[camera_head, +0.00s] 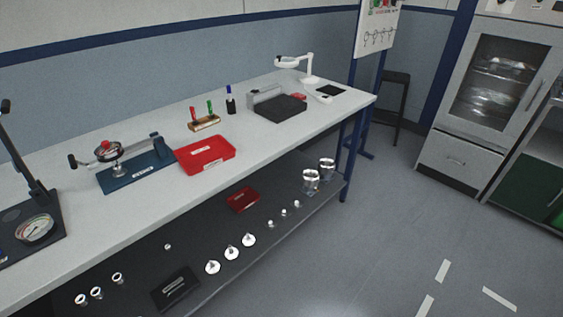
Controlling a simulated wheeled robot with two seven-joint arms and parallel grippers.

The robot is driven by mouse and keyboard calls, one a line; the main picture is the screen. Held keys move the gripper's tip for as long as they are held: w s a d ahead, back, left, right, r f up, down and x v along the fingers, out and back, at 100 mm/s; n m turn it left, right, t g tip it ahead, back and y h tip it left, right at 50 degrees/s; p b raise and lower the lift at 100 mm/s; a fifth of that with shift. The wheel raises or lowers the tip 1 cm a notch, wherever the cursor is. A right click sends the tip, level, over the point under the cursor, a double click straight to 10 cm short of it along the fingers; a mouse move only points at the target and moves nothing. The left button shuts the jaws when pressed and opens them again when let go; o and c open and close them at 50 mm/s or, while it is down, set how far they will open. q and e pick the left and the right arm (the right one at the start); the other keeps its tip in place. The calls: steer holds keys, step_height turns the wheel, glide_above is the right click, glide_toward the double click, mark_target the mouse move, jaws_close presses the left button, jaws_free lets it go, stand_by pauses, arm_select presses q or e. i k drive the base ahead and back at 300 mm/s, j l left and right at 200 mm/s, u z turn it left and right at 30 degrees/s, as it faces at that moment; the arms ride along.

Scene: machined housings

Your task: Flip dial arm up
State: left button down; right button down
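A blue fixture plate (150,176) lies on the white bench at the left. A metal arm (133,146) runs roughly level over it, from a dark blue post (155,146) at the right to a black knob (72,161) at the left end. A round dial-like piece with a red top (104,146) sits on this arm, so it looks like the dial arm. A small shiny metal part (119,171) stands under it on the plate; I cannot tell whether they touch. Neither of my grippers is in view.
A black press-like stand (24,170) with a round gauge (36,229) is at the far left. A red tray (206,166), a marker rack (204,123) and a dark block (280,108) stand right of the fixture. The lower shelf (130,260) holds several metal parts. The floor at right is clear.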

mark_target(111, 156)
steer(key=u, duration=1.4)
